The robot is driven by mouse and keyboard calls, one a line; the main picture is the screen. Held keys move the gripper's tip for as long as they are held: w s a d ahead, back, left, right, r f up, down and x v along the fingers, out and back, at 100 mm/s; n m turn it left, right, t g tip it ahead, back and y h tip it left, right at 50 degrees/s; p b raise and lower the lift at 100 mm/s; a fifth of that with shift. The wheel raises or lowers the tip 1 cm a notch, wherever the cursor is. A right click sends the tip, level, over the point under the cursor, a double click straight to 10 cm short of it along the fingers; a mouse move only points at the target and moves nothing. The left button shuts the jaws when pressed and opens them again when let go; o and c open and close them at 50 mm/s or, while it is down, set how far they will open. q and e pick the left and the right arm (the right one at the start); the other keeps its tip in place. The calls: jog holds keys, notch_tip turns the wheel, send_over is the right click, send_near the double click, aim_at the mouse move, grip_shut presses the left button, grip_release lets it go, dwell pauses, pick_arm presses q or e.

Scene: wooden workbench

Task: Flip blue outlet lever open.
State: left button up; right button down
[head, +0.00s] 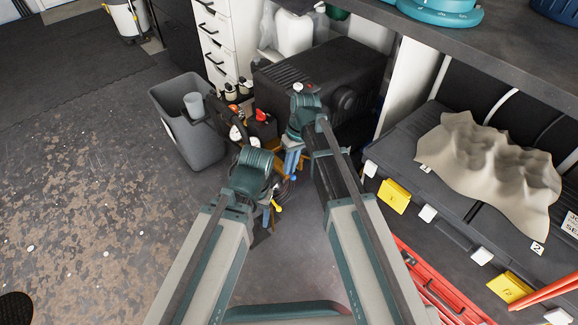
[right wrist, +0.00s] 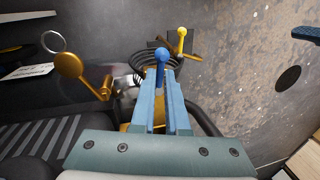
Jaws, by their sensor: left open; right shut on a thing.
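The blue outlet lever (right wrist: 161,55) has a round blue knob and shows between the tips of my right gripper (right wrist: 161,72) in the right wrist view. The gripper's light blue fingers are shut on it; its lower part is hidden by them. In the head view my right gripper (head: 290,168) points down beside the dark machine, and the lever there is too small to make out well. My left gripper (head: 267,215) is open, lower and to the left, near a yellow-knobbed lever (head: 277,208). I cannot tell whether they touch.
The yellow lever (right wrist: 181,33) stands just beyond the blue one in the right wrist view, with a brass-coloured lever (right wrist: 70,66) at left. A grey bin (head: 188,135) and a black machine (head: 325,80) stand close by. Floor at left is mostly clear.

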jog(key=shift+w+d+n, duration=0.1)
jog(key=shift+w+n, duration=0.05)
jog(key=shift+n, duration=0.55)
jog(key=c, duration=0.9)
grip_release()
jog(key=r+p, duration=0.4)
jog(key=w+d+r+p, duration=0.1)
jog(key=r+p, duration=0.4)
jog(key=d+r+p, duration=0.1)
jog(key=r+p, duration=0.3)
jog(key=shift+w+d+r+p, duration=0.1)
jog(key=shift+w+r+p, duration=0.2)
